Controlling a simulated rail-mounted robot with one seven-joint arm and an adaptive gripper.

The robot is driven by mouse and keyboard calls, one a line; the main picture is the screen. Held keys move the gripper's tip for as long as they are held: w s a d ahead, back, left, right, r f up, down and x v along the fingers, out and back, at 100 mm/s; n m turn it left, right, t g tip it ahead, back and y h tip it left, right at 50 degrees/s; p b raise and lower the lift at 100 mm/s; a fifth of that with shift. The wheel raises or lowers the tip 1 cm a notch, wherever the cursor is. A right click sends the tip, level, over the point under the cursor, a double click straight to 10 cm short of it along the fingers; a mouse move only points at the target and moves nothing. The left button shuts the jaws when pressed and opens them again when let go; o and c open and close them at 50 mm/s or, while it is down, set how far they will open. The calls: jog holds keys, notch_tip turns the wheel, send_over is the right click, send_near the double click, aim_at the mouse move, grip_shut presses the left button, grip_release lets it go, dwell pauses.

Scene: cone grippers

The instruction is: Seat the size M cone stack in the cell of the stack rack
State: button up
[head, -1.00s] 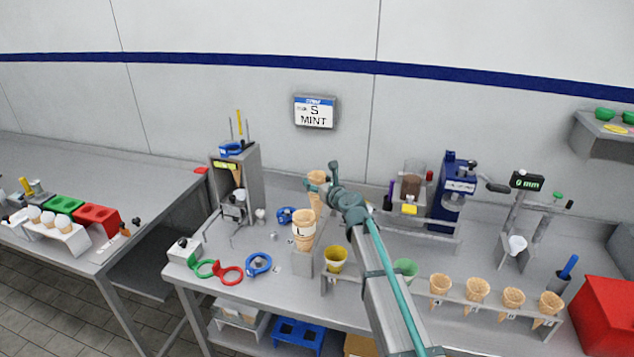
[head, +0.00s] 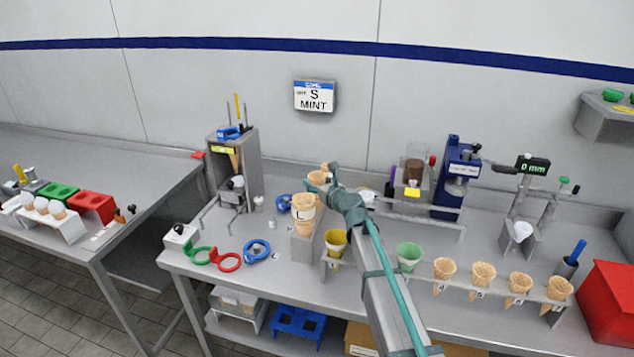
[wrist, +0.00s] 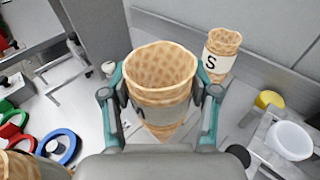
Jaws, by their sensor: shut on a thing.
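My gripper (wrist: 160,122) is shut on a waffle cone stack (wrist: 158,68) with a pale label band; only part of its letter shows. The stack stands roughly upright between the teal fingers, and its mouth faces up. In the head view my gripper (head: 324,186) holds it just behind and right of the L cone stack (head: 303,216), which hides its lower part. The L stack stands in a grey holder (head: 303,248), apparently the stack rack. The S cone stack (wrist: 221,58) stands behind and right of the held stack. I cannot tell whether the held stack's tip touches the rack.
A yellow cup (head: 336,240) and a green cup (head: 408,256) stand right of the holder. Red, green and blue rings (head: 256,249) lie at the left front. A grey dispenser stand (head: 240,165) is behind left. A wall sign (head: 314,96) reads S MINT.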

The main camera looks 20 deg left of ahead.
jog(key=shift+f, duration=0.15)
jog(key=o, duration=0.9)
jog(key=v, duration=1.2)
jog(key=shift+d, duration=0.1)
dwell(0.3)
